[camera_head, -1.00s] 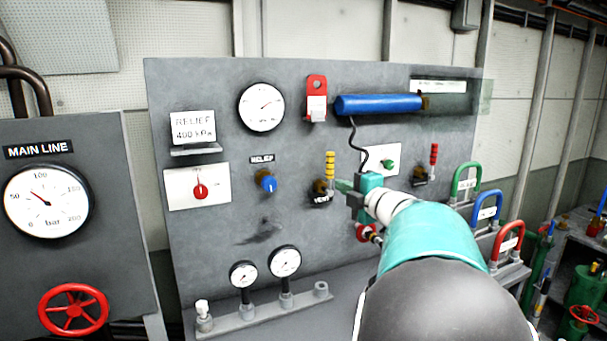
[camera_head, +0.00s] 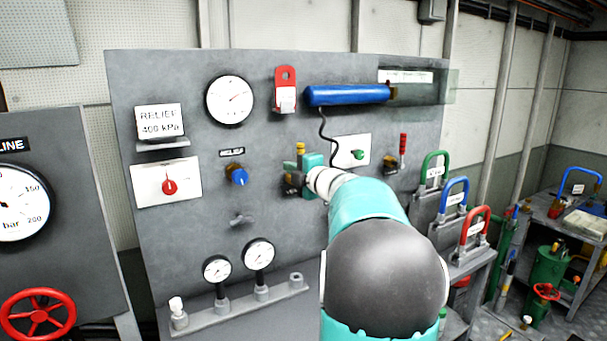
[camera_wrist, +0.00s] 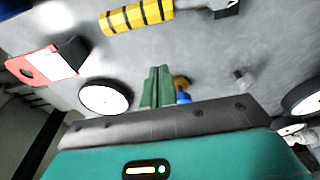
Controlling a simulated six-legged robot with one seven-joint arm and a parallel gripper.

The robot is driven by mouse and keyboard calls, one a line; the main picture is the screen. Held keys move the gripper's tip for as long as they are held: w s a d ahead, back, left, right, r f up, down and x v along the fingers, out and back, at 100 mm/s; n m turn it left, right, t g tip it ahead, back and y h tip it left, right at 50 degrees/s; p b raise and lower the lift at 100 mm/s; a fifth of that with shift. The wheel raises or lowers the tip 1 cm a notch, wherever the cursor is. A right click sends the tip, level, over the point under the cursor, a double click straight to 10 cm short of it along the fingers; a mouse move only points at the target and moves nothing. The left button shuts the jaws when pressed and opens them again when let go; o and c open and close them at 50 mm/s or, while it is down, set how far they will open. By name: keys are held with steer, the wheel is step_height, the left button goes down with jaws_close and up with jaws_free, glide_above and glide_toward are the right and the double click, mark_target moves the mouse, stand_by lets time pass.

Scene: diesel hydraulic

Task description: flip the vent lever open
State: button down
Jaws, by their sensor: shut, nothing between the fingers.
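The vent lever (camera_head: 300,149) has a yellow handle with black bands and stands upright on the grey panel, its lower part hidden by my gripper. In the wrist view the lever (camera_wrist: 138,17) lies across the top of the picture, running into a dark metal fitting at the right. My gripper (camera_head: 303,178) is at the lever's lower part in the head view. In the wrist view its green fingers (camera_wrist: 158,85) are together with nothing between them, and the lever shows beyond their tips. I cannot tell whether they touch it.
The blue relief knob (camera_head: 239,177) is left of the lever. A blue cylinder (camera_head: 347,95) with a dark cord hangs above right. A red-handled lever (camera_head: 402,143) is to the right. Gauges (camera_head: 259,254) stand below. Coloured padlock-like shackles (camera_head: 454,190) are right of my arm.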

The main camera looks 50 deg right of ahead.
steer(key=d, duration=0.4)
steer(key=shift+w, duration=0.15)
steer(key=shift+d+r+m, duration=0.1)
steer(key=shift+d+m, duration=0.25)
steer(key=shift+m, duration=0.25)
steer(key=s+d+f+m+h, duration=0.1)
steer(key=d+f+m, duration=0.2)
steer(key=m, duration=0.5)
steer(key=s+d+f+m+t+h, duration=0.1)
steer(key=d+f+m+h, duration=0.1)
steer(key=d+m, duration=0.3)
steer(key=shift+s+f+m, duration=0.35)
steer(key=shift+f+m, duration=0.05)
steer(key=shift+m, duration=1.8)
steer(key=shift+d, duration=0.1)
